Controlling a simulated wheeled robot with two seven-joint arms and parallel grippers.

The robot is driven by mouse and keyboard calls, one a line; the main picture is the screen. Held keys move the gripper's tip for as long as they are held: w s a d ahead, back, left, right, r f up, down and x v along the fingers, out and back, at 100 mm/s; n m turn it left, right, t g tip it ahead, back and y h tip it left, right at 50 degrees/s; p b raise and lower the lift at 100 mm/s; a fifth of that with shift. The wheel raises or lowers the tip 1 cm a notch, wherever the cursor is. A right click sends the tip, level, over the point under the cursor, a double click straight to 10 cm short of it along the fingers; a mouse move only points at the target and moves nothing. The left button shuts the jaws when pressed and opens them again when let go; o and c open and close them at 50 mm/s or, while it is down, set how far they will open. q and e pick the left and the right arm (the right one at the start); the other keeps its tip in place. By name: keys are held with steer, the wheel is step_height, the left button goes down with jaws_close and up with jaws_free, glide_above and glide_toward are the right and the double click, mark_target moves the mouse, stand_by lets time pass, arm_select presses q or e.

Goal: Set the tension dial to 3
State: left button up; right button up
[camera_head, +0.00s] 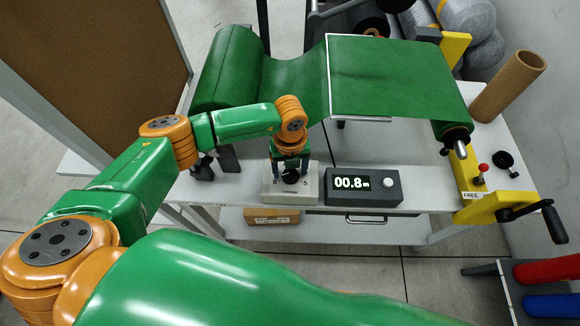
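The tension dial is a black knob (291,177) on a small light-grey box (290,196) at the front of the white bench. Small marks surround the knob, too small to read, so its setting cannot be told. My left gripper (291,168) points down over the box. Its two fingers stand apart, one on each side of the knob, and hide part of its upper side. The fingers look open, and I cannot see them touching the knob. My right gripper is not in view.
A dark display box (362,187) reading 00.8 m stands right of the dial. Behind lies a roll of green sheet (228,68). A yellow bracket with a black crank (530,212), a red-topped knob (482,170) and a cardboard tube (507,86) are at the right.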

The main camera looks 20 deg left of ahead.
arm_select(q)
jaws_close()
